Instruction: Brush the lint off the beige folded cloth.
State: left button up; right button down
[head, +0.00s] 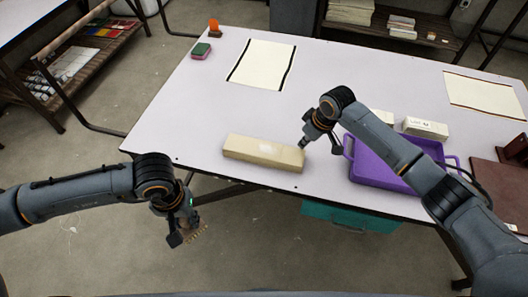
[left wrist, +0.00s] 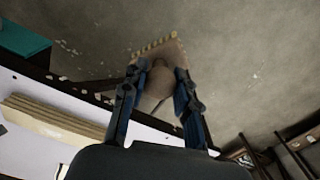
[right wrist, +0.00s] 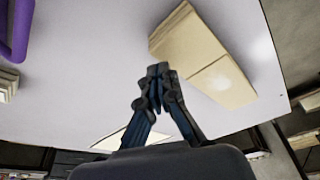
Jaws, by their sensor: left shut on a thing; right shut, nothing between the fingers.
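The beige folded cloth (head: 262,153) lies as a long, thick bar near the front edge of the table, with a paler patch on its top. It also shows in the right wrist view (right wrist: 190,45) and at the left of the left wrist view (left wrist: 50,122). My left gripper (head: 186,232) is off the table's front edge, low over the floor. It is shut on a wooden brush (left wrist: 158,82) with a row of tan bristles. My right gripper (head: 306,143) is shut and empty, close to the cloth's right end. Contact with the cloth cannot be told.
A purple tray (head: 362,172) stands right of the cloth, beside my right arm. Pale boxes (head: 425,128) stand behind it. A dark-edged sheet (head: 262,64) and a green sponge-like block (head: 201,49) lie at the back left. The table left of the cloth is clear.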

pick_arm(q)
jog(key=shift+f, duration=0.2)
pick_arm(e)
jog(key=shift+f, duration=0.55)
jog(key=shift+r, duration=0.1)
